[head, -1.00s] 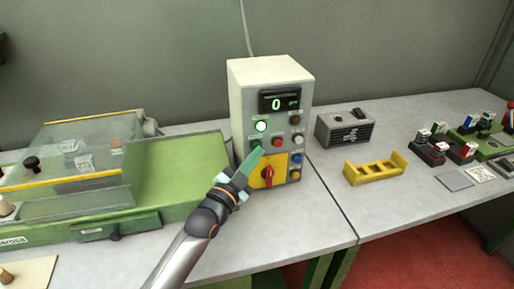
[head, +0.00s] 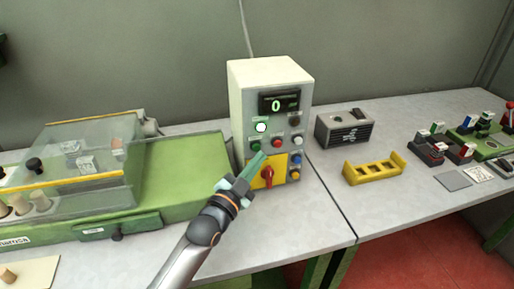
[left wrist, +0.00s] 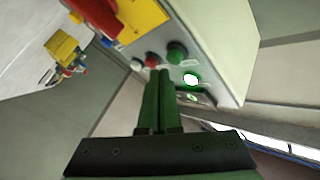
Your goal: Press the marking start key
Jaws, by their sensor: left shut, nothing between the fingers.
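The control box (head: 240,110) stands upright on the bench, its display (head: 276,105) reading 0. A lit white-green round lamp or key (head: 261,127) sits under the display. Below it are a green button (head: 255,146) and a red button (head: 277,143); their labels are too small to read. My left gripper (head: 259,158) is shut and empty, its tips just below the green button in the head view. In the left wrist view the fingertips (left wrist: 160,73) point at the panel near the green button (left wrist: 177,52), red button (left wrist: 152,60) and lit lamp (left wrist: 191,79). I see no clear contact.
A red rotary switch (head: 268,176) on a yellow plate is close to the gripper. The green machine (head: 180,175) with a clear cover and several corks (head: 38,201) is at left. A yellow rack (head: 374,169), grey box (head: 345,130) and stamps are at right.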

